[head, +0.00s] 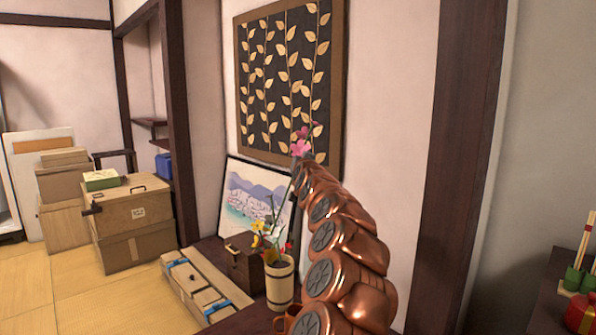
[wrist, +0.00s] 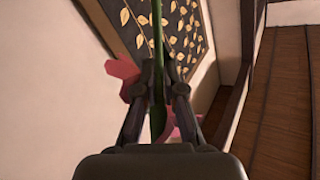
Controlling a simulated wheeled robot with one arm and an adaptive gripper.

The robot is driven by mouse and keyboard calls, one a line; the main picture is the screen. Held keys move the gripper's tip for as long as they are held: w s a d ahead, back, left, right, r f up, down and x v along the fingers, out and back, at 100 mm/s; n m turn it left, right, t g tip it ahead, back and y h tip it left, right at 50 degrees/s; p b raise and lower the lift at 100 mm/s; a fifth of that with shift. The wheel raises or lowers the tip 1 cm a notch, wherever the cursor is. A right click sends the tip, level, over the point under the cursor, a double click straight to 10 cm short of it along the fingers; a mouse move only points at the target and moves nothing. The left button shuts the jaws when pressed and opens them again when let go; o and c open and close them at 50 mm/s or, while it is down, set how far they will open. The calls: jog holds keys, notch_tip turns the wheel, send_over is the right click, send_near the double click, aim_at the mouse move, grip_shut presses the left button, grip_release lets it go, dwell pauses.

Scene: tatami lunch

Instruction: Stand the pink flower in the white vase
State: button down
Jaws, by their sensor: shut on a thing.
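My gripper (wrist: 163,90) is shut on the green stem of the pink flower (wrist: 158,35) in the wrist view. Pink petals (wrist: 122,70) show beside and behind the fingers. In the head view the pink flower (head: 300,147) is held up high at the far end of my copper arm, in front of the dark leaf-pattern panel. My fingers are too small to make out there. No plainly white vase shows. A cream pot with dark bands (head: 281,287) stands on the dark ledge beside my arm, with yellow and red flowers (head: 270,235) in it.
A brown wooden chest (head: 243,262) and a long pale box with blue straps (head: 197,284) lie left of the pot. A framed mountain picture (head: 252,203) leans on the wall behind. Cardboard boxes (head: 132,219) stand at left. Part of the ledge is hidden by my arm.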

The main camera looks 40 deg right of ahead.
aim_at(303, 150)
jog(key=shift+s+d+r, duration=0.15)
jog(key=shift+r, duration=0.45)
jog(key=shift+s+d+r, duration=0.15)
jog(key=shift+s+r, duration=0.05)
jog(key=shift+r, duration=0.4)
jog(key=shift+s+d+r, duration=0.15)
jog(key=shift+r, duration=0.45)
jog(key=shift+s+d+r+p, duration=0.2)
jog(key=shift+r+p, duration=0.15)
jog(key=shift+r, duration=0.45)
jog(key=shift+s+d+r+p, duration=0.25)
jog(key=shift+r+p, duration=0.15)
jog(key=shift+r, duration=0.35)
jog(key=shift+s+d+r+p, duration=0.2)
jog(key=shift+r+p, duration=0.15)
jog(key=shift+r, duration=0.45)
jog(key=shift+r+p, duration=4.85)
jog(key=shift+r, duration=1.65)
